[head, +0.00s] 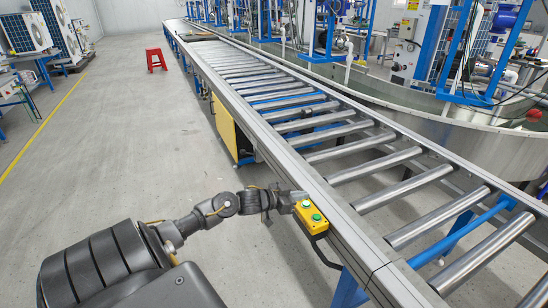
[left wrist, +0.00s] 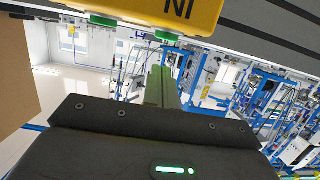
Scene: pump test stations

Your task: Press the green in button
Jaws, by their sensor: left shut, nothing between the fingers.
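A yellow button box (head: 312,221) is fixed to the near side of the conveyor rail in the head view. It carries two green buttons, a far one (head: 306,204) and a near one (head: 316,217). In the left wrist view the yellow box (left wrist: 150,8) shows upside-down letters reading IN beside the right-hand green button (left wrist: 166,36). Another green button (left wrist: 103,19) is to its left. My left gripper (head: 296,197) is shut and empty, beside the far end of the box. Its fingertips (left wrist: 160,70) line up closely with the IN button; contact cannot be told. My right gripper is out of view.
The roller conveyor (head: 345,130) runs from the near right to the back, its rail right beside my left gripper. A red stool (head: 155,59) stands on the floor further back. The grey floor left of the conveyor is mostly clear.

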